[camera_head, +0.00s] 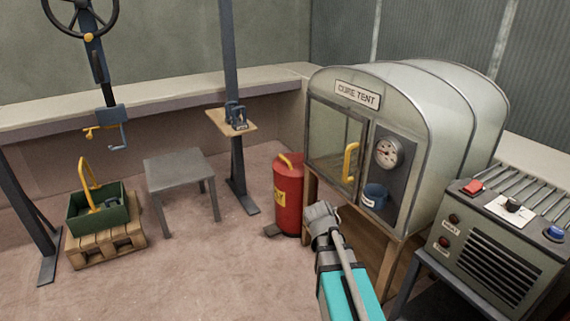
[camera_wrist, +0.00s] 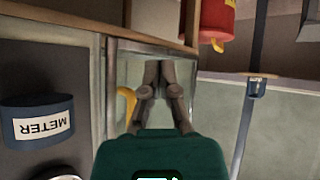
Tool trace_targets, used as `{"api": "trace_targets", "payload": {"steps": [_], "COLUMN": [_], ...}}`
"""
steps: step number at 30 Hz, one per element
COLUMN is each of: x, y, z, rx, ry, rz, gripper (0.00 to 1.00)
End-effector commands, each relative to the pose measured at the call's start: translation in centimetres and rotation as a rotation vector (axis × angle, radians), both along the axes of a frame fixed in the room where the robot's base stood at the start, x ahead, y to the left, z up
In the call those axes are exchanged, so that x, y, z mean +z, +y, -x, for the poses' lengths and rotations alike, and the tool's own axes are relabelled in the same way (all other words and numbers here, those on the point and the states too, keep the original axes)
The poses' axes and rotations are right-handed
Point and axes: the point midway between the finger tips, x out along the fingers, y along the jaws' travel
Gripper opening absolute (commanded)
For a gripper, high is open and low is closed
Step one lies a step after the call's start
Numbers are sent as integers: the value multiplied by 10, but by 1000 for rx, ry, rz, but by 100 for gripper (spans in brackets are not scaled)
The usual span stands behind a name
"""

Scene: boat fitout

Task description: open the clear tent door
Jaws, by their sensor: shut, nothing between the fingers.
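The clear tent door (camera_head: 328,138) fills the left part of the cure tent (camera_head: 430,125) front and looks closed in its frame. A yellow upright handle (camera_head: 350,163) stands on its right side. My gripper (camera_head: 321,212) is below and in front of the door, at the lower middle of the head view. In the wrist view, my gripper (camera_wrist: 160,70) is shut and empty, with the clear door (camera_wrist: 133,72) behind the fingers. The handle (camera_wrist: 126,102) is just left of the fingers, and they are not around it. Part of the handle is hidden by my gripper body.
A gauge (camera_head: 388,152) and a blue meter cup (camera_head: 375,195) are on the panel right of the door. A red bin (camera_head: 289,200) stands below left of the tent. A heater box (camera_head: 500,235) stands at right.

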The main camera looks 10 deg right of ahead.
Motion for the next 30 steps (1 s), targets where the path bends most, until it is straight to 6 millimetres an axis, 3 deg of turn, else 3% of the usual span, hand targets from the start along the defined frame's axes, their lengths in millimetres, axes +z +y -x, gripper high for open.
{"api": "trace_targets", "payload": {"steps": [6,12,21,30], "x": [50,95,149,173], "y": [-27,-35,-25,1], "z": [-48,-80,-108,-115], "rx": [26,119,365,706], "ry": [-292,-530,-804,-926], "rz": [63,95,94,17], "gripper": [0,0,0,0]}}
